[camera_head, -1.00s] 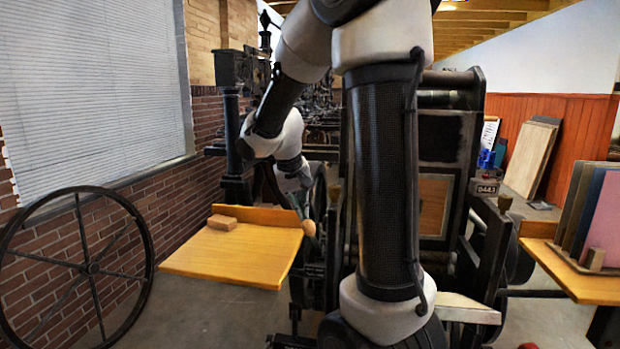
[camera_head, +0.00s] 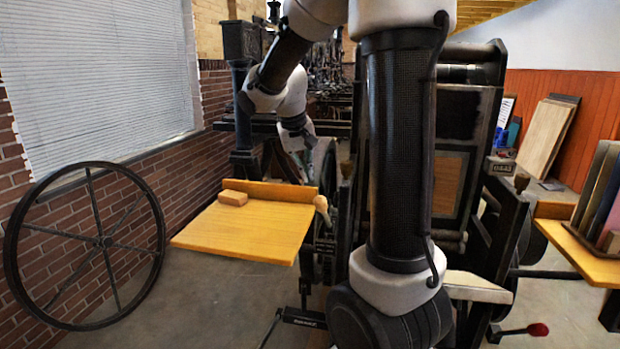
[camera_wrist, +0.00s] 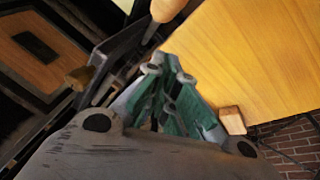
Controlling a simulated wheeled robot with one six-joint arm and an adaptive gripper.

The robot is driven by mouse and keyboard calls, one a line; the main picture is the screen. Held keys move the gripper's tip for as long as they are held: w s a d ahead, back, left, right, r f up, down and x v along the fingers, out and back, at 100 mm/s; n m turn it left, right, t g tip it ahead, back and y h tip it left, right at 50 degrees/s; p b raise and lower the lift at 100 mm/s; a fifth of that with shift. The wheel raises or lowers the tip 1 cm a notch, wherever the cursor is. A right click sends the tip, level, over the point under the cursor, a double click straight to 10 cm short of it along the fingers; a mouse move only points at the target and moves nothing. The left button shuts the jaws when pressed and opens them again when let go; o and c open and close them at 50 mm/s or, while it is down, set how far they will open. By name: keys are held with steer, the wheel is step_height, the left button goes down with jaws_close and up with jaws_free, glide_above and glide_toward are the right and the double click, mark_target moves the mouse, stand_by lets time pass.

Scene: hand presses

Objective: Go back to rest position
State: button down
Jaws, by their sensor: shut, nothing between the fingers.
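My gripper (camera_wrist: 172,62) has its green fingers together and empty in the wrist view. In the head view my arm reaches over the hand press (camera_head: 480,215) and bends down. The gripper end is behind the yellow wooden board (camera_head: 245,232), near its raised back edge, so its fingertips are mostly hidden there. In the wrist view the board (camera_wrist: 245,55) fills the right side, and a rounded wooden handle (camera_wrist: 168,9) is just beyond the fingertips. I cannot tell whether they touch.
A large spoked wheel (camera_head: 101,242) stands at left by the brick wall. A table with upright panels (camera_head: 590,262) is at right. Floor at lower left is clear.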

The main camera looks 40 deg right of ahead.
steer(key=s+a+f+v, duration=0.1)
steer(key=v, duration=0.8)
steer(key=s+a+f+n+t+y, duration=0.1)
steer(key=s+a+f+n, duration=0.1)
steer(key=s, duration=0.8)
steer(key=s+a+f+n+t+y, duration=0.1)
steer(key=s+a+f+n+y, duration=0.1)
steer(key=s, duration=0.7)
steer(key=shift+s+a+f+n+t+y, duration=0.3)
steer(key=shift+s+a+f+t, duration=0.1)
steer(key=shift+a+f, duration=0.15)
steer(key=shift+d, duration=0.1)
